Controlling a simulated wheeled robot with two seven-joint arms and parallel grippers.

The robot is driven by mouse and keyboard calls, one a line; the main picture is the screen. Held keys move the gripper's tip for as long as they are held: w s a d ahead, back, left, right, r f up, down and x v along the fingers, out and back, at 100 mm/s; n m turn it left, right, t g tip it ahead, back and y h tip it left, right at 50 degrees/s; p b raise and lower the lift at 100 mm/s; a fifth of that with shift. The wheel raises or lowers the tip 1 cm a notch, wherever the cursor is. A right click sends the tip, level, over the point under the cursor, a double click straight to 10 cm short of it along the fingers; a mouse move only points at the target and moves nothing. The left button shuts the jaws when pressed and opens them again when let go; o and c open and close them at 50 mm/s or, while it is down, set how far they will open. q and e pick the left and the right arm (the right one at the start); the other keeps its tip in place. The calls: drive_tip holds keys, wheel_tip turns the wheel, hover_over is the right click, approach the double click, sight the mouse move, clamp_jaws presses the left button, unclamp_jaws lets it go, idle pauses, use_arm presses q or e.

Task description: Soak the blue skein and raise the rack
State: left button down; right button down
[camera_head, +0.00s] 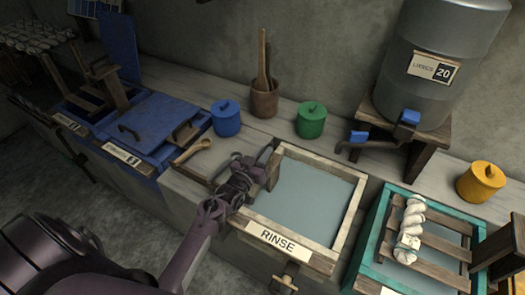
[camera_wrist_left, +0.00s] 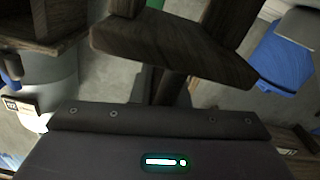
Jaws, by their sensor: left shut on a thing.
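My left gripper (camera_head: 240,180) is at the left rim of the rinse basin (camera_head: 352,205), shut on a wooden handle (camera_head: 272,171). In the left wrist view the dark wooden handle (camera_wrist_left: 175,45) stands close in front of the gripper, with a crosspiece and a post. The basin holds pale grey-blue liquid, with no skein visible in it. I see no blue skein. A white twisted skein (camera_head: 410,228) lies across a slatted wooden rack (camera_head: 440,245) on the teal vat (camera_head: 372,240) at right. My right gripper is not in view.
Blue (camera_head: 226,119), green (camera_head: 311,120) and yellow (camera_head: 481,182) pots, a mortar (camera_head: 265,101) and a grey water tank (camera_head: 440,60) stand behind.

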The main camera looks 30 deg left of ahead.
use_arm(q)
drive_tip(key=shift+f, duration=0.15)
drive_tip(key=c, duration=1.5)
unclamp_jaws()
drive_tip(key=shift+d, duration=0.1)
drive_tip(key=shift+o, duration=0.2)
wheel_tip(320, 180, up, 20)
drive_tip(key=shift+b, duration=0.35)
